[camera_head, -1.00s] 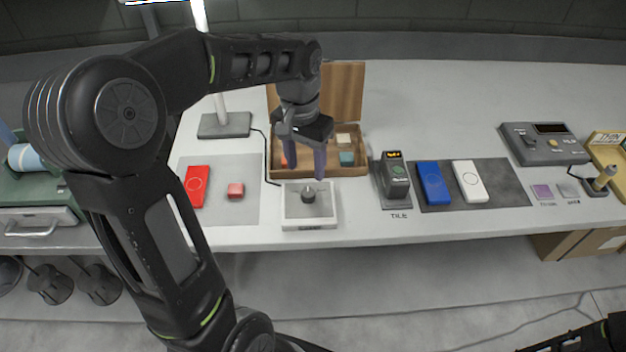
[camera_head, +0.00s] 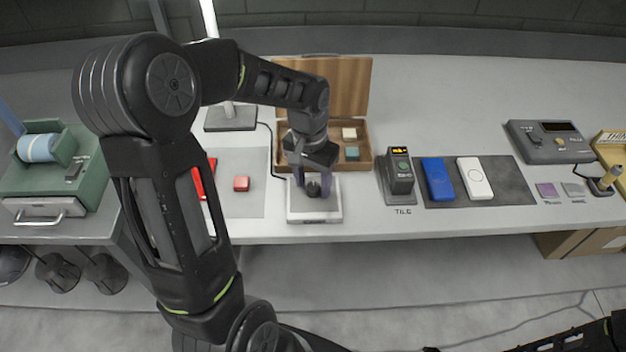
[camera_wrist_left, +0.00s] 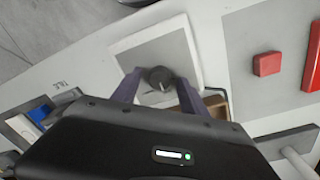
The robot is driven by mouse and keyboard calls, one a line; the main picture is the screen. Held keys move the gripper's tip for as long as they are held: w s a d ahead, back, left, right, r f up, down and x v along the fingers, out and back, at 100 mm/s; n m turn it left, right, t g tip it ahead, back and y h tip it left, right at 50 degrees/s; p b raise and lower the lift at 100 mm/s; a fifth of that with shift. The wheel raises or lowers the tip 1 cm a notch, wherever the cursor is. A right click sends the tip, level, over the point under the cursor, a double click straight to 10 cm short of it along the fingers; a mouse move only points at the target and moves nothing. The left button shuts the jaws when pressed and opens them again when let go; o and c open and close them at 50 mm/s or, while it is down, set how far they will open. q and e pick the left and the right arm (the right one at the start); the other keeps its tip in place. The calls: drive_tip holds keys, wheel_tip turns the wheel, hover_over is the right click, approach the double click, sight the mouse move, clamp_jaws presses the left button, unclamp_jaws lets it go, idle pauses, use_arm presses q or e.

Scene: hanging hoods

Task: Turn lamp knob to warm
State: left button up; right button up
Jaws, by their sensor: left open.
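The lamp knob (camera_head: 313,188) is a small dark round knob on a white-framed box with a grey top (camera_head: 300,213). The box sits near the table's front edge, and a black cord runs from it to the lamp base (camera_head: 230,118). My left gripper (camera_head: 313,190) is open and low over the box, with its fingers on either side of the knob. The left wrist view shows the knob (camera_wrist_left: 160,78) between the spread purple fingertips; contact cannot be told. No warm marking is readable. My right gripper is not in view; part of my right arm shows at the lower right.
An open wooden box (camera_head: 360,135) with small blocks stands just behind the knob box. A red block (camera_head: 241,184) lies on a grey mat to the left. A small dark device (camera_head: 398,172) and blue (camera_head: 437,180) and white (camera_head: 474,178) slabs lie to the right.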

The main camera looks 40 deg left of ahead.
use_arm(q)
drive_tip(key=shift+c, duration=0.3)
clamp_jaws()
drive_tip(key=shift+m, duration=0.4)
drive_tip(key=m, duration=1)
drive_tip(key=shift+w+d, duration=0.1)
idle(0.4)
idle(0.4)
drive_tip(key=shift+o, duration=0.3)
unclamp_jaws()
